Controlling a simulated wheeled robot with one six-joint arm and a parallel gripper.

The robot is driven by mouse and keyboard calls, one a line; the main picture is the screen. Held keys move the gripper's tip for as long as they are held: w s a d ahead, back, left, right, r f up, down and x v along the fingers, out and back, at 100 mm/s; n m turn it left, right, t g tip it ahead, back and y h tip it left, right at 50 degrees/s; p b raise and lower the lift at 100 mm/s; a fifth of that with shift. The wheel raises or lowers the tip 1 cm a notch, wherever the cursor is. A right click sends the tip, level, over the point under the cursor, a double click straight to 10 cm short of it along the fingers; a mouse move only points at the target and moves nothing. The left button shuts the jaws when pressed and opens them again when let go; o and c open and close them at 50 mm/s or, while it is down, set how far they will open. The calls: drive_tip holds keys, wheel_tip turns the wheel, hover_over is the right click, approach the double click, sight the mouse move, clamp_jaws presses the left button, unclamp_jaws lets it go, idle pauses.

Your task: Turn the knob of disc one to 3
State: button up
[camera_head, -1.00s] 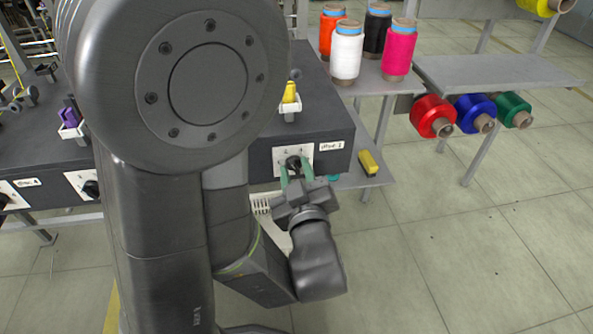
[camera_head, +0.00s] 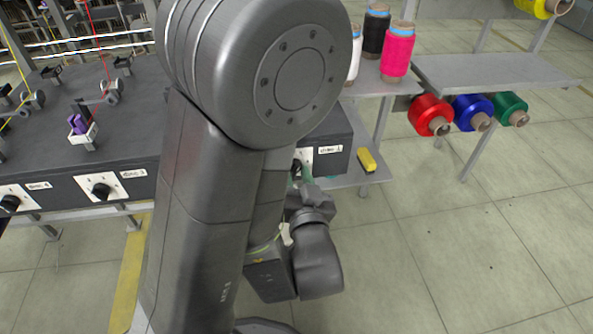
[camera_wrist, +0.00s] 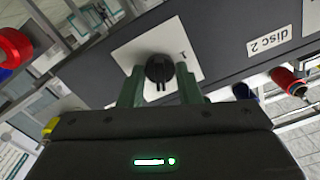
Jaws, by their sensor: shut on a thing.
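The black knob (camera_wrist: 159,70) sits on a white plate (camera_wrist: 128,52) on the front of a dark machine box. My gripper (camera_wrist: 160,90) has its two green fingers on either side of the knob and is shut on it. A figure that looks like 1 shows on the plate near the knob; other marks are hidden or unclear. A label (camera_wrist: 268,41) farther right in the wrist view reads disc 2. In the head view the knob (camera_head: 297,166) is partly hidden by my gripper (camera_head: 306,177), and the label (camera_head: 330,150) beside it is too small to read surely.
Another knob (camera_head: 101,191) is on the box front to the left. A purple piece (camera_head: 77,124) sits in a holder on top. Open floor lies at right.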

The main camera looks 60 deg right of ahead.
drive_tip(key=shift+m, duration=0.6)
drive_tip(key=o, duration=1)
